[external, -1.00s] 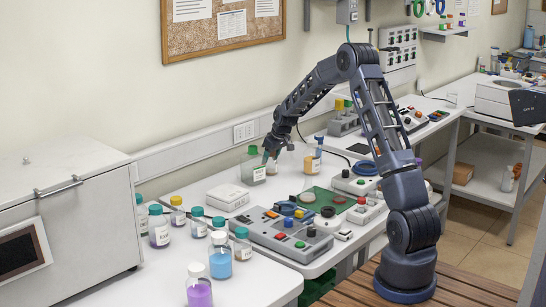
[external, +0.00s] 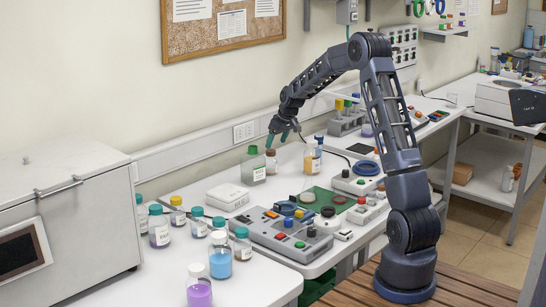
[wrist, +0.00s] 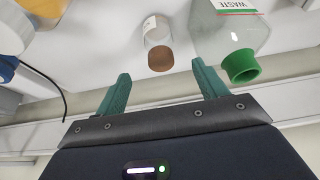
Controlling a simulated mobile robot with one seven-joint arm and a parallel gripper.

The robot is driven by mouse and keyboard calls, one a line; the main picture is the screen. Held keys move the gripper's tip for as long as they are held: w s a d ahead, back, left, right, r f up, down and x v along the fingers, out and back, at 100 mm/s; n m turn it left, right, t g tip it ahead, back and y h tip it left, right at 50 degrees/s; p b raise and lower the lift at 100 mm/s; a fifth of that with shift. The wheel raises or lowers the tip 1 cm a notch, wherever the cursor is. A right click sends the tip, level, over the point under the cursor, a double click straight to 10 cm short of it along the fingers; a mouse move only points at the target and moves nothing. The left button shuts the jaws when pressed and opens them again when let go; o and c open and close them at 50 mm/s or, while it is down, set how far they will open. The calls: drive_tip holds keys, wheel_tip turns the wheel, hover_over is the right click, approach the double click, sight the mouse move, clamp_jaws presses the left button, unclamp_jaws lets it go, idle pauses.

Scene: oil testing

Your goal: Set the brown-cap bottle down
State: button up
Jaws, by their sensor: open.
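The brown-cap bottle (external: 272,162) stands upright on the bench near the wall. In the wrist view its brown cap (wrist: 160,58) and clear body with a white label (wrist: 152,24) lie ahead of the fingertips, between their lines. My gripper (external: 285,133) is above the bottle, a little to its right in the external view. Its two green fingers are apart and empty in the wrist view (wrist: 160,76), clear of the bottle.
A green-capped waste bottle (external: 253,168) stands just left of the brown-cap bottle. A blue-capped bottle (external: 312,158) stands to its right. A white box (external: 228,196) and a grey button panel (external: 282,232) lie in front. Bare bench shows between them.

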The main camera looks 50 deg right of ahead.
drive_tip(key=s+a+r, duration=0.9)
drive_tip(key=s+r, duration=0.1)
drive_tip(key=s, duration=0.2)
drive_tip(key=s+a+r, duration=0.9)
drive_tip(key=s+a, duration=0.1)
drive_tip(key=s, duration=0.2)
drive_tip(key=s+a+f, duration=0.1)
drive_tip(key=s+a, duration=0.3)
drive_tip(key=s, duration=1)
drive_tip(key=s+a+f, duration=0.1)
drive_tip(key=s+a, duration=0.3)
drive_tip(key=s, duration=1)
drive_tip(key=shift+f, duration=0.2)
